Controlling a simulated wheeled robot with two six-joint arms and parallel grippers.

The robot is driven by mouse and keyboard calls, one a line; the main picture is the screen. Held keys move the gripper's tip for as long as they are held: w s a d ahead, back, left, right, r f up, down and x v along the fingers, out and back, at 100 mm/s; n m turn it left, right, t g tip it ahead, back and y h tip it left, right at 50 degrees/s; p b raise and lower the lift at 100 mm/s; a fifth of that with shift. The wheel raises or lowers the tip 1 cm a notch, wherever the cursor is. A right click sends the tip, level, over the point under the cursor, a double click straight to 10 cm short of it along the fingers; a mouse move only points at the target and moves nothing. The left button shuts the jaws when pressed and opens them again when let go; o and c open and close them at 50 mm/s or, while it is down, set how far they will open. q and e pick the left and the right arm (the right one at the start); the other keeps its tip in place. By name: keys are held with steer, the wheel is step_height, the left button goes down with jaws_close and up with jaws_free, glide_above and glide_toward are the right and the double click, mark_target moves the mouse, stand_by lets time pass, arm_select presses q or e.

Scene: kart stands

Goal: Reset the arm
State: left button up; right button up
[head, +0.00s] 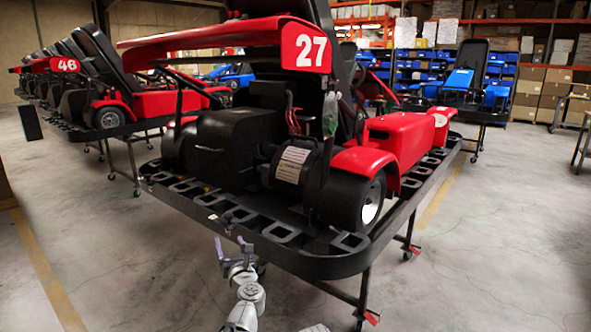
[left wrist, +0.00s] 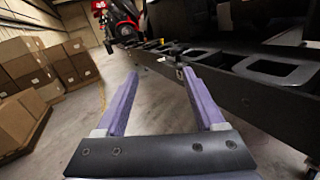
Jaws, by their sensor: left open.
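My left gripper (head: 230,246) is in front of the black bumper frame of a red kart numbered 27 (head: 400,140), low in the middle of the head view. Its two purple fingers are spread apart with nothing between them. In the left wrist view the open fingers (left wrist: 160,100) point toward the floor beside the kart's black frame (left wrist: 250,95). The right finger's tip is close to that frame; I cannot tell if it touches. A small pale bit of my other arm may show at the bottom edge of the head view; my right gripper is not visible.
The kart stands on a wheeled stand (head: 363,297). More red karts (head: 107,100) line the left and a blue kart (head: 466,82) stands at the back right. Cardboard boxes (left wrist: 36,62) sit on a pallet in the left wrist view. Concrete floor (head: 480,270) is clear at the right.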

arm_select(q)
steer(key=d+m+t+h, duration=0.1)
steer(key=d+m+h, duration=0.75)
steer(key=m, duration=0.55)
steer(key=s+d+f+m+g+h, duration=0.55)
steer(key=f+m, duration=0.35)
steer(key=m, duration=0.3)
steer(key=s+a+f+m+g+y, duration=0.3)
steer(key=s+a+f+m+g, duration=0.35)
steer(key=s, duration=0.35)
steer(key=s+a+f+m+g+y, duration=0.3)
steer(key=s+a+f+m+g, duration=0.3)
steer(key=s, duration=0.4)
steer(key=s+d+r+m+p, duration=0.2)
steer(key=d+r+p, duration=0.3)
steer(key=r+p, duration=0.4)
steer(key=s+d+r+m+y+p, duration=0.1)
steer(key=s+d+r+m+p, duration=0.1)
steer(key=s+d+r+p, duration=0.2)
step_height(320, 180, up, 5)
steer(key=d+p, duration=0.2)
steer(key=p, duration=0.4)
steer(key=shift+s+d+f+y, duration=0.15)
steer(key=shift+s+d+y, duration=0.05)
steer(key=shift+s+y, duration=0.15)
